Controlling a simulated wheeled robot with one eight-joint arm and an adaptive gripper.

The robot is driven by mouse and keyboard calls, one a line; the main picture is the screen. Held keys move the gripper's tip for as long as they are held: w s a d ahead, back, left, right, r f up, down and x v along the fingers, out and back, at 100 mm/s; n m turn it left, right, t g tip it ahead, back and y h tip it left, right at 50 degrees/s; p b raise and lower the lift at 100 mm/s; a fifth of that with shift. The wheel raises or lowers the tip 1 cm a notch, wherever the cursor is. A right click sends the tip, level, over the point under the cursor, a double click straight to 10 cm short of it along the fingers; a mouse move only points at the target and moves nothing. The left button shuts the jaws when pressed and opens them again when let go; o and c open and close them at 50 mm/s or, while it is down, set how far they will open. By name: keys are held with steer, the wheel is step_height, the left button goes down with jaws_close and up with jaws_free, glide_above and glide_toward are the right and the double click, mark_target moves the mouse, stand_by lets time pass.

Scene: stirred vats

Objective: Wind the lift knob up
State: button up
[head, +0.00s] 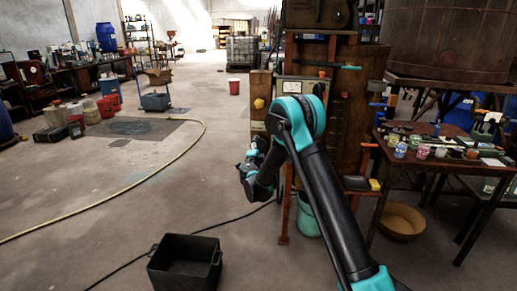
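A wooden cabinet-like stand (355,105) rises right of centre, with a pale panel and several small coloured fittings on it. A small yellow knob-like piece (259,103) is on its left side. I cannot tell for sure whether this is the lift knob. My teal and black arm crosses in front of the stand and hides part of it. My gripper (257,147) is at the far end of the arm, low beside the stand's left side. It is small and partly hidden by my wrist, so its fingers and any contact are unclear.
A black open bin (185,264) stands on the floor at the lower left of the arm. A teal bucket (307,216) is under the stand. A cluttered table (392,164) is to the right. A yellow hose (110,197) and a black cable cross the otherwise open floor.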

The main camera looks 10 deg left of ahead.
steer(key=o, duration=0.4)
steer(key=shift+o, duration=0.2)
steer(key=s, duration=1.2)
steer(key=shift+a, duration=0.15)
